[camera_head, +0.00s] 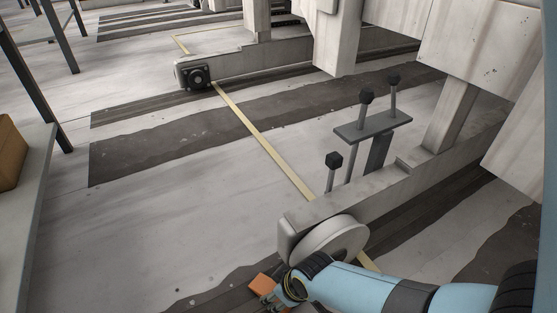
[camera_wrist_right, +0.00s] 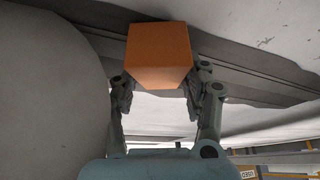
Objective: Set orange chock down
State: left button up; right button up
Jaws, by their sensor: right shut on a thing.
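The orange chock (camera_head: 262,283) shows low in the head view, just left of a pale wheel (camera_head: 331,243) near the floor. My right gripper (camera_head: 270,295) is on it, partly hidden by its own wrist. In the right wrist view the orange chock (camera_wrist_right: 158,55) sits between the two fingers of my right gripper (camera_wrist_right: 160,90), which press on its sides. The wheel (camera_wrist_right: 50,90) fills the left of that view, close beside the chock. Whether the chock touches the floor or the wheel I cannot tell. My left gripper is not in view.
The wheel sits at the end of a grey beam (camera_head: 375,200) carrying upright levers (camera_head: 372,128). A yellow line (camera_head: 265,142) crosses the slab floor. A grey table (camera_head: 38,200) with a brown box (camera_head: 10,152) stands at the left edge. The floor left of the wheel is open.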

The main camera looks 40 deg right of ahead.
jog(key=shift+f, duration=0.35)
jog(key=o, duration=1.4)
jog(key=shift+r, duration=0.1)
jog(key=v, duration=1.1)
jog(key=shift+s+d+r, duration=0.15)
jog(key=shift+s+r, duration=0.1)
jog(key=shift+r, duration=0.05)
